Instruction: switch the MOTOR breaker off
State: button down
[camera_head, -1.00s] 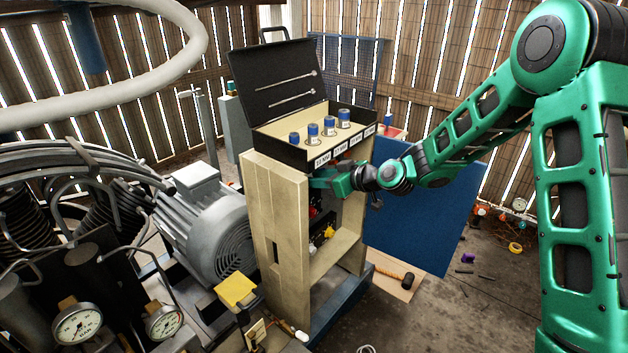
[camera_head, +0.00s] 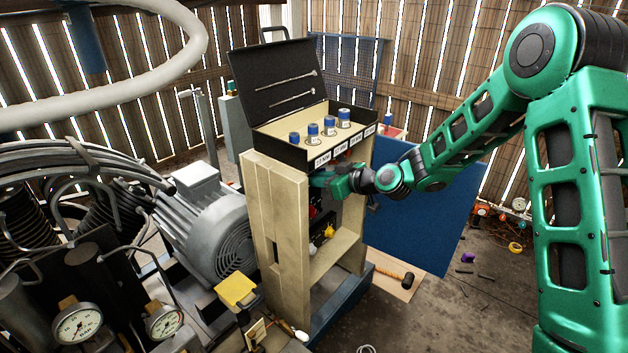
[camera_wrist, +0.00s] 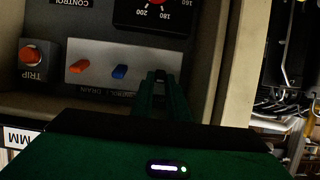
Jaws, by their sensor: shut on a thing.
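In the wrist view, which shows the panel upside down, a light breaker plate (camera_wrist: 108,68) carries an orange-red toggle (camera_wrist: 80,67) and a blue toggle (camera_wrist: 120,71). My gripper (camera_wrist: 160,77) is at the plate's right end, its narrow fingers shut on a small dark thing at their tips. This seems to be the MOTOR breaker's toggle; the fingers mostly hide it, and I cannot read a MOTOR label. In the head view my gripper (camera_head: 325,181) reaches into the upper part of the beige cabinet (camera_head: 275,215), its fingertips hidden there.
A red TRIP button (camera_wrist: 32,56) and a dark gauge display (camera_wrist: 152,14) are close by on the panel. An open black case (camera_head: 285,143) with blue-capped items sits on the cabinet. The grey motor (camera_head: 210,230) stands left; a blue panel (camera_head: 410,225) stands right.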

jog(key=f+t+y, duration=0.1)
jog(key=t+y, duration=0.1)
jog(key=f+t+y, duration=0.1)
jog(key=t+y, duration=0.1)
jog(key=f+t+y, duration=0.2)
jog(key=y, duration=0.1)
jog(key=shift+w+d, duration=0.1)
jog(key=shift+d, duration=0.3)
dwell(0.6)
jog(key=shift+a+f+y, duration=0.1)
jog(key=shift+f+y, duration=0.1)
jog(key=shift+y, duration=0.4)
jog(key=c, duration=1.7)
grip_release()
jog(key=shift+t, duration=0.4)
jog(key=shift+a, duration=0.1)
jog(key=shift+r, duration=0.1)
